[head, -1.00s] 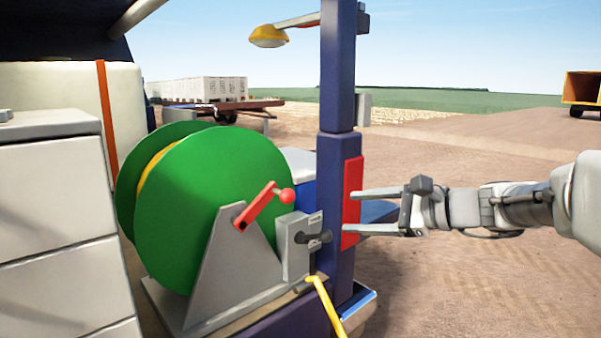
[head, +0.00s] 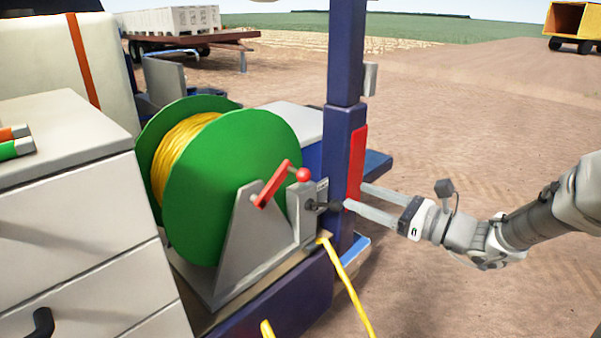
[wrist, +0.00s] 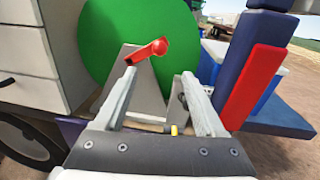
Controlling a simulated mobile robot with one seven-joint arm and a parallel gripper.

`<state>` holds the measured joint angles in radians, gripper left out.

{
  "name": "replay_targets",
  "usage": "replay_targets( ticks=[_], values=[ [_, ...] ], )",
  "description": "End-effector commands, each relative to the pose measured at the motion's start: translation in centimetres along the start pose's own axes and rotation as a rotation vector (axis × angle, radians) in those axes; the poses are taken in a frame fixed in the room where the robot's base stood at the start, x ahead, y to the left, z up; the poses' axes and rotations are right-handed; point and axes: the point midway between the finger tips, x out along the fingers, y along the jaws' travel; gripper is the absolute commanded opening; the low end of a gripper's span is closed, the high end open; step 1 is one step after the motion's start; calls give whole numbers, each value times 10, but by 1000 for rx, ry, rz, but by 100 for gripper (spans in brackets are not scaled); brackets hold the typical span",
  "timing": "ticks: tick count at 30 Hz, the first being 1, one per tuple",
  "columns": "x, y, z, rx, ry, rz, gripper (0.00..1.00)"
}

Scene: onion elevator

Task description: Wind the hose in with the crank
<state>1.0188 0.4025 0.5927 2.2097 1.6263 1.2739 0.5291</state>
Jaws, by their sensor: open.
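The red crank (head: 276,185) with its round red knob (head: 303,175) sits on the front of the green hose reel (head: 225,190), on a grey stand (head: 255,245). The crank also shows in the wrist view (wrist: 147,53), ahead of my fingers and between them. The yellow hose (head: 345,285) runs from the stand's lower front and hangs down; more is wound on the drum (head: 182,145). My gripper (head: 355,196) is open and empty, right of the crank in the head view and apart from it. It also shows in the wrist view (wrist: 157,75).
A grey bracket with a dark lever (head: 325,206) stands beside the crank. A blue post (head: 344,120) with a red panel (head: 356,175) rises close to my gripper. White drawers (head: 75,220) stand left of the reel. Open dirt ground lies to the right.

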Motion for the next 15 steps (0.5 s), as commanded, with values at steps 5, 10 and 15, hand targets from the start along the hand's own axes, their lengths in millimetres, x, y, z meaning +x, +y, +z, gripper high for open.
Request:
replay_targets(
  ticks=[5, 10, 15],
  values=[
    [39, 2, -1, 0, -2, 6, 72],
    [77, 1, -1, -1, -2, 6, 72],
    [112, 1, -1, 0, -1, 4, 72]
  ],
)
